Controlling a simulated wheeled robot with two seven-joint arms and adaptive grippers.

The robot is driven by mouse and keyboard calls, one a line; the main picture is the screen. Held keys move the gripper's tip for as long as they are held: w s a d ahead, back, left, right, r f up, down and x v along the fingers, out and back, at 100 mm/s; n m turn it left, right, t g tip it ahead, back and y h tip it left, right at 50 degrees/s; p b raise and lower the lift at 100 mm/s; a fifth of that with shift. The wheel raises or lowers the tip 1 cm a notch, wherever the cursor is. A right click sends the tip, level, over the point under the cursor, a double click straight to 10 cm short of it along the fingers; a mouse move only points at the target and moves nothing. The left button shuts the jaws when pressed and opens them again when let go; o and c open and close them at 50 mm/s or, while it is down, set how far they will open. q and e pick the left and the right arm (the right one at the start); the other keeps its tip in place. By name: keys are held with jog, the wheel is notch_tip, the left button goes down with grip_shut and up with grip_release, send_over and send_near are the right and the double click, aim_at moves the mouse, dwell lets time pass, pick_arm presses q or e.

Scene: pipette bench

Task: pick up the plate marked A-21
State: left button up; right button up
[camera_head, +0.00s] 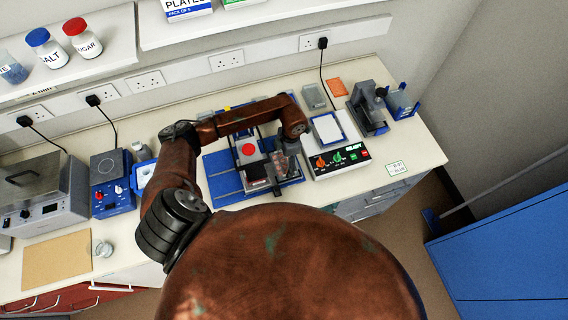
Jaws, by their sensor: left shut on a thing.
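My left arm reaches over the bench, and its gripper (284,166) points down over the right part of a blue platform (221,184). My right gripper is not in view.
A control box with knobs (338,160) stands close on the right, with a blue-framed pad (327,129) behind it. Grey equipment (367,107) is farther right. A blue unit (112,184) and brown mat (57,262) are left. Shelves with jars (83,40) overhang the back.

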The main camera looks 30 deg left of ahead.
aim_at(284, 163)
pick_arm(q)
jog(key=c, duration=0.3)
jog(key=shift+c, duration=0.2)
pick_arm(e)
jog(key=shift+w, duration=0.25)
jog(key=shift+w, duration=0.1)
pick_arm(q)
jog(key=shift+w+r, duration=0.1)
jog(key=shift+r, duration=0.25)
notch_tip(284, 163, up, 9)
jog(key=b, duration=0.2)
jog(key=shift+r, duration=0.15)
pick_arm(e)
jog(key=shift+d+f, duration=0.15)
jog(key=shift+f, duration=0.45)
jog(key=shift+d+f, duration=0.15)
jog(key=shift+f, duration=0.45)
pick_arm(q)
jog(key=shift+r, duration=0.15)
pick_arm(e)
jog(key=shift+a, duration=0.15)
pick_arm(q)
jog(key=shift+r, duration=1.35)
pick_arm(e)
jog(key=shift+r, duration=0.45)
